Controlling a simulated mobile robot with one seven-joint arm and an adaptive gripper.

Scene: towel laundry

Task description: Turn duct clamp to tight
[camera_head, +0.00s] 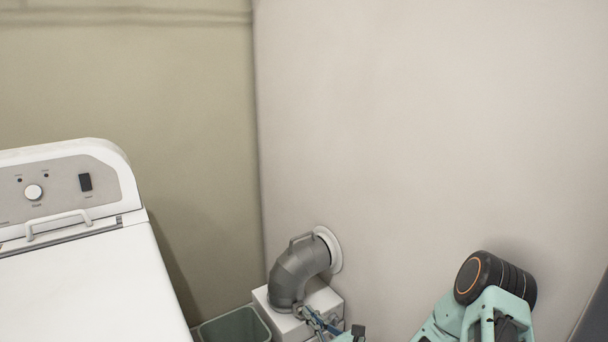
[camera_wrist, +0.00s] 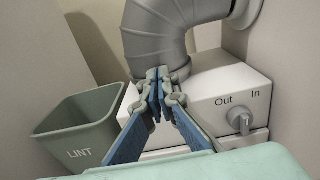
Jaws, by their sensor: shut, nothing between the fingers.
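A grey ribbed elbow duct (camera_head: 297,272) runs from a round white wall flange (camera_head: 331,250) down to a white box (camera_head: 262,299). It also shows in the wrist view (camera_wrist: 165,38). A thin grey loop (camera_head: 300,239), which may be the duct clamp's handle, stands at the duct's upper end by the flange. I cannot make out "tight" markings. My gripper (camera_wrist: 159,80) is shut and empty, its tips in front of the duct's lower end; contact cannot be told. It shows small in the head view (camera_head: 302,312) and hides part of the duct's base.
The white box carries "Out" and "In" labels and a grey knob (camera_wrist: 240,121). A green bin (camera_wrist: 78,125) marked LINT stands left of it, close to my gripper. A white appliance (camera_head: 75,280) fills the left of the head view. Walls close in behind.

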